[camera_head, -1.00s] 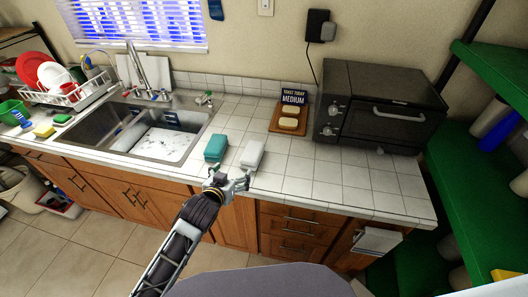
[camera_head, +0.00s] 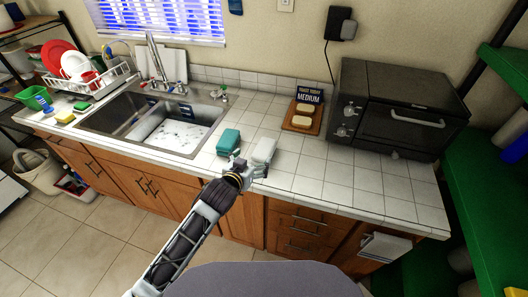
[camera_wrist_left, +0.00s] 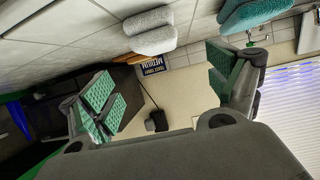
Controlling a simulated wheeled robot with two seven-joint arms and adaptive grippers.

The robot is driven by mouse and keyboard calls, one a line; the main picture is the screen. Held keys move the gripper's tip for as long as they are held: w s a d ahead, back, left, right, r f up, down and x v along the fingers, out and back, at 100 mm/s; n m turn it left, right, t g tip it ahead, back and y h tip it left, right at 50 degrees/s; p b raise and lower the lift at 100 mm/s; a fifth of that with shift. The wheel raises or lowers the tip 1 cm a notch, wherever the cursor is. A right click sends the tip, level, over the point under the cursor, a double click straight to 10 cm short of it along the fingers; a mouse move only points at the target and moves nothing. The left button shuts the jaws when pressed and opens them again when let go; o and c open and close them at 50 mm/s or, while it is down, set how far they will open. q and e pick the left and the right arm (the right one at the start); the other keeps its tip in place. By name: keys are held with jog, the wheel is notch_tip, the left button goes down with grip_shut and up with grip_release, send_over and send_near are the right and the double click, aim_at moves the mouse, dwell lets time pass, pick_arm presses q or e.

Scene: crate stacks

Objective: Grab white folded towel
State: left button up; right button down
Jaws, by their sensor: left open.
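The white folded towel (camera_head: 263,150) lies on the tiled counter near its front edge, right of a teal folded towel (camera_head: 229,141). In the left wrist view the white towel (camera_wrist_left: 152,30) shows near the top, beyond and between the fingers, and the teal towel (camera_wrist_left: 250,12) is at the top right. My left gripper (camera_head: 252,171) is at the counter's front edge, just in front of the white towel. Its green-padded fingers (camera_wrist_left: 168,85) are wide apart with nothing between them. My right gripper is not in view.
The sink (camera_head: 152,122) and dish rack (camera_head: 89,84) are at the left. A wooden board (camera_head: 289,122) with bread and a sign (camera_head: 310,93) stands behind the towels. A black toaster oven (camera_head: 400,107) is at the right. The counter in front of the oven is clear.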

aim_at(263, 149)
pick_arm(q)
jog(key=shift+x, duration=2.95)
jog(key=shift+w+d, duration=0.1)
jog(key=shift+p+x, duration=0.65)
jog(key=shift+x, duration=1.9)
jog(key=shift+f, duration=0.15)
jog(key=shift+c, duration=0.3)
jog(key=c, duration=1)
jog(key=shift+c, duration=0.2)
jog(key=shift+r+b, duration=0.4)
jog(key=shift+r, duration=4.65)
